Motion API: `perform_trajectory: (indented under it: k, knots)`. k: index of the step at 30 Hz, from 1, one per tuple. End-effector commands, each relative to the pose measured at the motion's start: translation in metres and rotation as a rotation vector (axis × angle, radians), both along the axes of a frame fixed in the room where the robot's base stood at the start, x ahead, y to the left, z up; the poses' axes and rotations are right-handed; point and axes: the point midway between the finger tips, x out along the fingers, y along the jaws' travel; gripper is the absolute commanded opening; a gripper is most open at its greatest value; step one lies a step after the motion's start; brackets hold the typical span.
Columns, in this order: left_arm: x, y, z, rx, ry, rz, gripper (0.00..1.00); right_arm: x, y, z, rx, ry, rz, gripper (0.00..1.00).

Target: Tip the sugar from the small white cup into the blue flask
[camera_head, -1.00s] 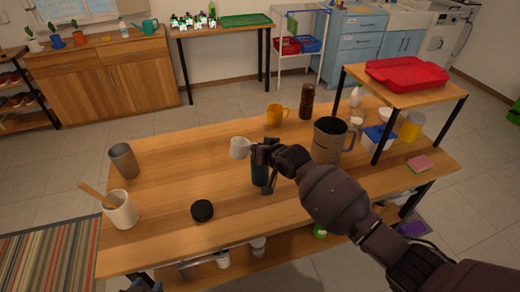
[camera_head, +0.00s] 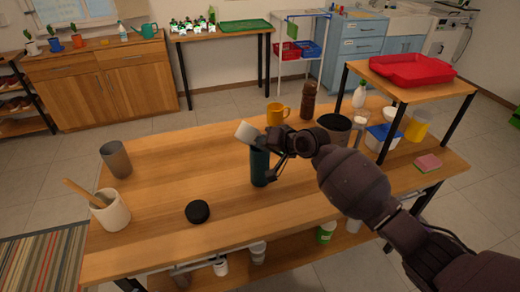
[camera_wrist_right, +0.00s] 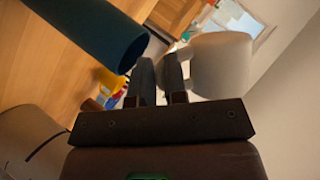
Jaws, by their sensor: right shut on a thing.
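The small white cup (camera_head: 247,132) is held in the air just above and slightly left of the top of the blue flask (camera_head: 260,165), and it is tilted. My right gripper (camera_head: 271,142) is shut on the cup at its side, probably by the handle. The dark teal-blue flask stands upright on the table, its top partly behind my gripper. In the right wrist view, the cup (camera_wrist_right: 222,65) is beside the closed fingers (camera_wrist_right: 160,78), and the flask's open mouth (camera_wrist_right: 130,50) is on their other side. I cannot see sugar. My left gripper is not in view.
A black lid (camera_head: 197,211) lies near the table's front. A grey cup (camera_head: 116,159) and a white crock with a wooden spoon (camera_head: 110,210) stand left.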

Motion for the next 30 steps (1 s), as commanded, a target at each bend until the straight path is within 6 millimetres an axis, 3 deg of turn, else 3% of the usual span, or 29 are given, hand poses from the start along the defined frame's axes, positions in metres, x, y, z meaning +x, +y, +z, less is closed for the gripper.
perform_trajectory:
  k: [13,30]
  knots:
    - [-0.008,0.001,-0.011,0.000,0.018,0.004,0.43,-0.001,0.002,0.001,0.053,0.050,0.002,0.00]
    - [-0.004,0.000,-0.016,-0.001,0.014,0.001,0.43,-0.003,0.003,0.002,0.108,0.103,0.002,0.00]
